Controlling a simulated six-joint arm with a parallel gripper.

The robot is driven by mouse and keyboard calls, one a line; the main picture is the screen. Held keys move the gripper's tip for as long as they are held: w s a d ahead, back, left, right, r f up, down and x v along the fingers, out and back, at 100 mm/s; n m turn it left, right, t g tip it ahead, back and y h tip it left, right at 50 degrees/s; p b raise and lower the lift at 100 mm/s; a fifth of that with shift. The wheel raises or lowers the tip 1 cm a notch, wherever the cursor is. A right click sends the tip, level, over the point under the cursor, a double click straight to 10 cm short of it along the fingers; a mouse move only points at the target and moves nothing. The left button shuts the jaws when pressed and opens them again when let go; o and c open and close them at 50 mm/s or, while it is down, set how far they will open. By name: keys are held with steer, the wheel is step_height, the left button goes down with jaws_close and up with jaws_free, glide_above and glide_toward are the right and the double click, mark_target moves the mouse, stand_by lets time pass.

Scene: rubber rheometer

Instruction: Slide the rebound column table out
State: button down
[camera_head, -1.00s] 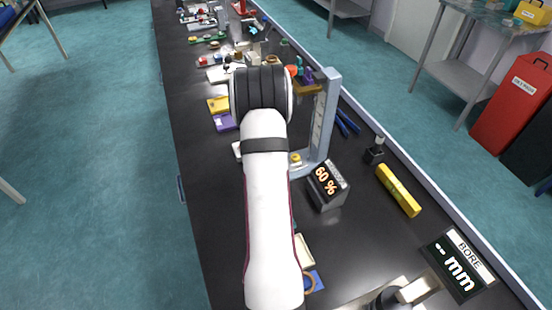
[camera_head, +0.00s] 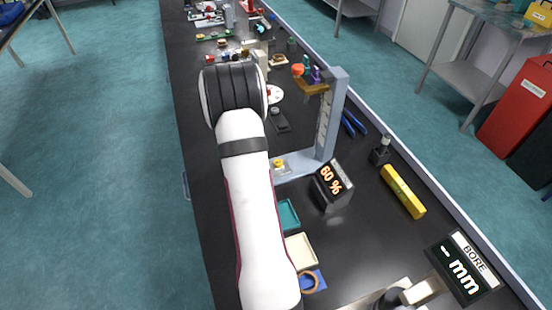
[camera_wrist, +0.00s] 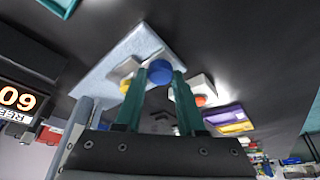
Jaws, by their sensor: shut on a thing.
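The rebound column (camera_head: 328,120) is a tall grey-blue post with a scale, standing on a flat pale base (camera_head: 300,163). A yellow piece (camera_head: 278,164) sits on a pale plate at the base's left end. In the wrist view, a pale block (camera_wrist: 133,72) lies on the grey-blue base plate (camera_wrist: 110,68), with a yellow piece (camera_wrist: 125,86) beside a round blue piece (camera_wrist: 160,72). My gripper (camera_wrist: 160,80) is shut on the blue piece, with one teal finger on either side. My arm hides the gripper in the head view.
A white block with a red button (camera_wrist: 200,97) is close to my right finger. The bench's left edge has clear black surface.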

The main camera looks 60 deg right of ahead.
steer(key=w+a, duration=0.3)
steer(key=c, duration=0.5)
jaws_free()
steer(key=v, duration=1.6)
steer(key=shift+f, duration=0.1)
